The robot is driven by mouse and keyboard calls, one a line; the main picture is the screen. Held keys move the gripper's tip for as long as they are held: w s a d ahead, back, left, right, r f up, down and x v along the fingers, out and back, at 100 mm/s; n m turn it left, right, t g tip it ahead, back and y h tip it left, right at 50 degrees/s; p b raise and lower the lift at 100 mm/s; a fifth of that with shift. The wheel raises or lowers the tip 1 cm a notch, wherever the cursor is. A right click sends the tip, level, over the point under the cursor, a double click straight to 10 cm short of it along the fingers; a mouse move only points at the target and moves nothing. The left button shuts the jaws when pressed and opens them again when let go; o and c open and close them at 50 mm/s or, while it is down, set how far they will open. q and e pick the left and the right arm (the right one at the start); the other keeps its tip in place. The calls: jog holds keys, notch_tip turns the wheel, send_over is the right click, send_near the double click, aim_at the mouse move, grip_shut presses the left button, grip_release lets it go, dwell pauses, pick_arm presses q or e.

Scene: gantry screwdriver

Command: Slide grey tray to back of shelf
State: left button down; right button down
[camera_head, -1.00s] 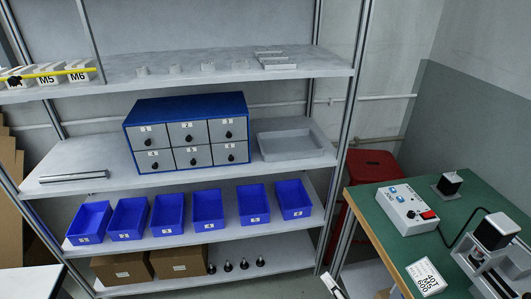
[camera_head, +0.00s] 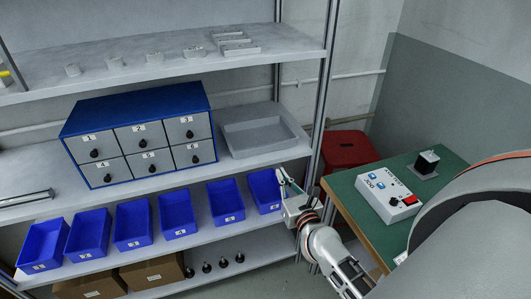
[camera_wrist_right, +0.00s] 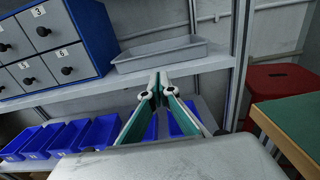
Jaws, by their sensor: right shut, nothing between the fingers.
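The grey tray (camera_head: 259,136) sits on the middle shelf (camera_head: 238,166), right of the blue drawer cabinet (camera_head: 136,96), close to the right post. It also shows in the right wrist view (camera_wrist_right: 160,58), near the front edge of the shelf. My right gripper (camera_head: 283,180) is below and in front of the tray, apart from it. In the right wrist view its green-padded fingers (camera_wrist_right: 158,82) meet at the tips, shut and empty, pointing toward the shelf just under the tray. My left gripper is out of view.
Several blue bins (camera_head: 133,228) line the shelf below. The shelf's right post (camera_head: 322,95) stands close to my right gripper. A green-topped table (camera_head: 345,195) with a control box (camera_head: 385,193) and a red stool (camera_head: 347,148) are to the right.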

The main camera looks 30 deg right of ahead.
send_near(263, 143)
jog(key=shift+w+r+p, duration=0.35)
jog(key=shift+w+r, duration=0.4)
jog(key=b+x, duration=0.1)
jog(key=x, duration=0.5)
jog(key=shift+w, duration=0.35)
jog(key=shift+s+a, duration=0.1)
jog(key=shift+s, duration=0.05)
